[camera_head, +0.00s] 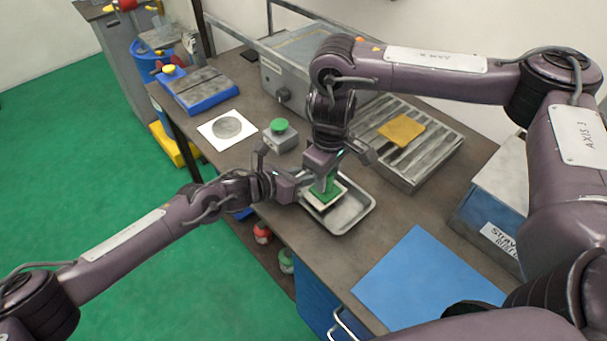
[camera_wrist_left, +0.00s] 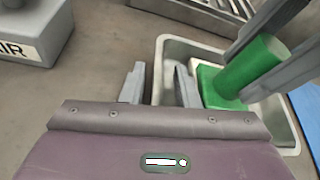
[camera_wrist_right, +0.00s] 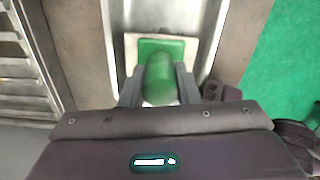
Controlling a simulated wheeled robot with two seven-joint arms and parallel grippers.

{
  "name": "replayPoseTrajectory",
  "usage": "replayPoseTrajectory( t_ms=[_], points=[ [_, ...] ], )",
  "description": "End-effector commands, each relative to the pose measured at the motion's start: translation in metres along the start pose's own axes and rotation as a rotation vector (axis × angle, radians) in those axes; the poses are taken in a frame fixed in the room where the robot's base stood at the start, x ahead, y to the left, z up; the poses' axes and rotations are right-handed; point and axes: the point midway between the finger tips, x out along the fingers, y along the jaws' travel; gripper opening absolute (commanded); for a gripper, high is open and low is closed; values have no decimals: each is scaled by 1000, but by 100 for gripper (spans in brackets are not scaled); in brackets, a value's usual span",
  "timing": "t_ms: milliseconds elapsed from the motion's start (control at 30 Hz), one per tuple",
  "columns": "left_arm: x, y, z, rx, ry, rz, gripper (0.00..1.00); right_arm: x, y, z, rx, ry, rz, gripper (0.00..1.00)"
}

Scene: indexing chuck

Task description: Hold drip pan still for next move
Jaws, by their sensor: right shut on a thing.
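The drip pan (camera_head: 357,214) is a shallow grey metal tray on the bench. My left gripper (camera_wrist_left: 158,72) is at the pan's left edge, and the left wrist view shows its two fingers apart with the rim (camera_wrist_left: 161,55) between them. A gap shows around the rim; contact cannot be told. My right gripper (camera_wrist_right: 159,72) is shut on the green upright handle (camera_wrist_right: 160,82) of a block with a green top and white base (camera_wrist_right: 186,40). The block is over or in the pan; whether it rests on the floor of the pan is unclear.
A grey box with a green button (camera_head: 280,127) stands behind the left gripper. A slatted metal bed (camera_head: 430,160) with a yellow pad (camera_head: 401,130) lies behind the pan. A blue sheet (camera_head: 425,280) lies in front right. Bare bench shows between pan and sheet.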

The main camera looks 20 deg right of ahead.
Motion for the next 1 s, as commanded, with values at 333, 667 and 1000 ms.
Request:
replayPoseTrajectory(
  t_ms=[333,667,1000],
  points=[
    [0,0,0,0,0,0,5,0,0,0,0,1,0,10],
    [0,0,0,0,0,0,0,0,0,0,0,1,0,10],
    [-1,0,0,0,0,1,0,0,0,0,0,0,0,10]
  ],
)
